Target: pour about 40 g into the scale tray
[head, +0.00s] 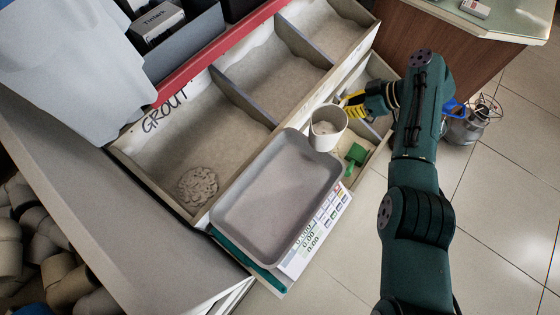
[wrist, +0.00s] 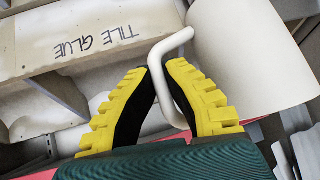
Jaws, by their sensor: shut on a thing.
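A white cup (head: 327,130) with a bent handle is at the upper right corner of the grey scale tray (head: 272,198). It looks upright, with some pale powder inside. My gripper (head: 352,104), with yellow fingers, is shut on the cup's handle from the right. In the wrist view my fingertips (wrist: 160,64) close around the white handle (wrist: 158,80), and the cup (wrist: 250,55) fills the upper right. The tray looks empty and sits on a scale (head: 312,238) whose small readouts seem to show zeros.
A bin marked GROUT (head: 160,150) holds a lumpy pale heap (head: 197,187). More powder bins lie beyond it. A green scoop (head: 355,155) lies right of the tray. A red rail (head: 215,58) and dark boxes stand behind.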

